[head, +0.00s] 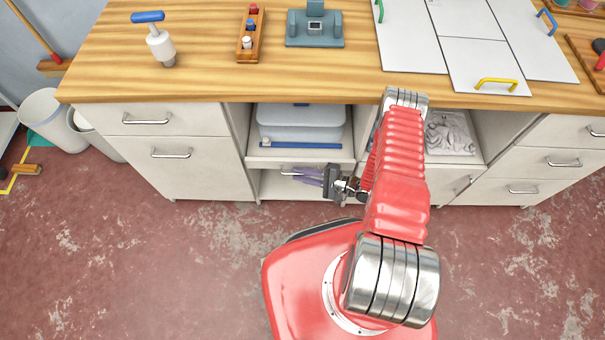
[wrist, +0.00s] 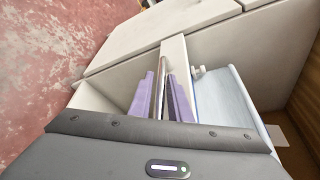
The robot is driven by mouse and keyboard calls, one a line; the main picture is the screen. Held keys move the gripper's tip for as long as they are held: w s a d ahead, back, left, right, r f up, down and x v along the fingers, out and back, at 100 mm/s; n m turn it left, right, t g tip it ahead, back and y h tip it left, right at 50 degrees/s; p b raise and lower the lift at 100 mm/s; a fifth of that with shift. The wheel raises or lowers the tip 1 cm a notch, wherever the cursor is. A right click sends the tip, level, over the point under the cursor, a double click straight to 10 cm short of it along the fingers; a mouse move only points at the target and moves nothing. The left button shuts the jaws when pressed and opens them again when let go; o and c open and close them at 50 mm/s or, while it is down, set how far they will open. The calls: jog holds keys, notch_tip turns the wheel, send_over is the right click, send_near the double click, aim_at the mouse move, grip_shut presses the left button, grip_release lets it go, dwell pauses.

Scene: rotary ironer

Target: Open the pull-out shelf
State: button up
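The pull-out shelf (head: 262,158) is a pale board in the open left bay of the cabinet, level with the cabinet front. The dark gripper body hides the fingers' bases.
Closed drawers (head: 172,153) stand left, more (head: 520,190) right. The wooden worktop (head: 210,60) overhangs the bays. The red floor (head: 130,260) before the cabinet is clear except for my base.

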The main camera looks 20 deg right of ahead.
jog(key=shift+c, duration=0.4)
grip_shut()
jog(key=shift+f, duration=0.1)
